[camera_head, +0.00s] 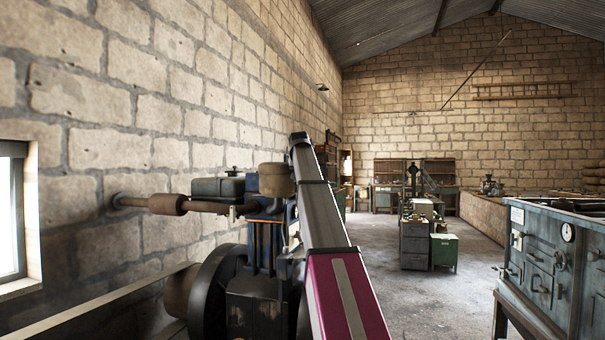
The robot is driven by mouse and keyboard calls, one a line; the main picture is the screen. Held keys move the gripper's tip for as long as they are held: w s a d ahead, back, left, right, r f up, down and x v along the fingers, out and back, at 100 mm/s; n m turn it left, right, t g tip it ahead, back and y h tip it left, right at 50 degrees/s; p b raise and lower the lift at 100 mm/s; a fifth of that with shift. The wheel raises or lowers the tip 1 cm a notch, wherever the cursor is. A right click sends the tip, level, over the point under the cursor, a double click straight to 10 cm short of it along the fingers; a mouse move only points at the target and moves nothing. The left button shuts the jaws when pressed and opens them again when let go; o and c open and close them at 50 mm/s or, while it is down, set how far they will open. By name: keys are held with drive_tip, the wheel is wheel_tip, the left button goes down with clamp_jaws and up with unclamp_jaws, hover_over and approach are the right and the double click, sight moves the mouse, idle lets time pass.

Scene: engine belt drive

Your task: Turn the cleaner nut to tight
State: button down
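A stationary engine (262,250) stands at the left of centre in the head view, close to the stone wall. It has a blue upright frame and a black flywheel (212,290). A brown round canister (276,180), perhaps the air cleaner, sits on top beside a dark box-shaped tank (218,188). I cannot make out the cleaner nut. My arm, grey and magenta, rises across the middle of the view and covers the engine's right side. My gripper does not show; whether it touches the engine cannot be seen.
A rusty pipe (168,204) runs from the engine into the left wall. A green-grey cabinet with a gauge (560,260) stands at the right. Drawer units (414,244) and a green box (444,251) stand further back. The concrete floor between is clear.

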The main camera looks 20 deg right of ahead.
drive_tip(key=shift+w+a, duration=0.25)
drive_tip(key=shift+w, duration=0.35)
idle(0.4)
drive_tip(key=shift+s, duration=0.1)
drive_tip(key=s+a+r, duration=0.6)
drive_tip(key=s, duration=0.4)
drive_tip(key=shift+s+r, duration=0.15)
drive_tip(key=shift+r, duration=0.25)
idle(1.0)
